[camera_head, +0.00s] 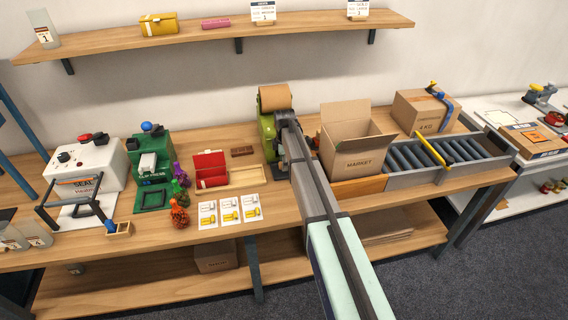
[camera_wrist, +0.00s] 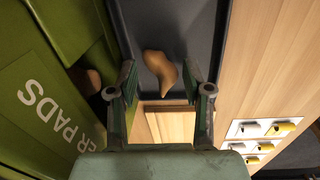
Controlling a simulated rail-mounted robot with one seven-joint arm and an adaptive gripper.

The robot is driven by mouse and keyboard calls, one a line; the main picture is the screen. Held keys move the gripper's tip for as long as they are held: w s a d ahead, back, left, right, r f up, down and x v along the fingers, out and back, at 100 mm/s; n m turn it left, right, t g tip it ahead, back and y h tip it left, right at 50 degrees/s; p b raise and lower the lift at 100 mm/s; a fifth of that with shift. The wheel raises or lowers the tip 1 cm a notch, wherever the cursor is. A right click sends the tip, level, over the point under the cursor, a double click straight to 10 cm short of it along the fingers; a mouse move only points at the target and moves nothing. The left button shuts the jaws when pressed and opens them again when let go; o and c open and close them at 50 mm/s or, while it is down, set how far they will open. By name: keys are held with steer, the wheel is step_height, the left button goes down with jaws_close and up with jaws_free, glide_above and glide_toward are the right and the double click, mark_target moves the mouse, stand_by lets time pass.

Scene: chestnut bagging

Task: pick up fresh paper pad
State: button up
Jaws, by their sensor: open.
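A tan, crumpled paper pad (camera_wrist: 160,68) lies on a dark grey tray (camera_wrist: 205,35) in the wrist view. My gripper (camera_wrist: 162,88) is open, with its two fingers on either side of the pad's lower part in the picture. The pad appears between the fingertips, and I cannot tell whether they touch it. The green paper pad machine (camera_wrist: 45,100) fills the left of the wrist view. In the head view the machine (camera_head: 267,130) carries a brown paper roll (camera_head: 275,97). My arm hides the pad and the gripper there.
An open MARKET carton (camera_head: 355,165) stands right of my arm, before a roller conveyor (camera_head: 425,155). A red box (camera_head: 211,168), a wooden tray (camera_head: 246,176) and picture cards (camera_head: 229,211) lie to the left. A shelf (camera_head: 215,35) runs along the wall.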

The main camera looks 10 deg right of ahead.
steer(key=c, duration=0.5)
steer(key=shift+r, duration=0.1)
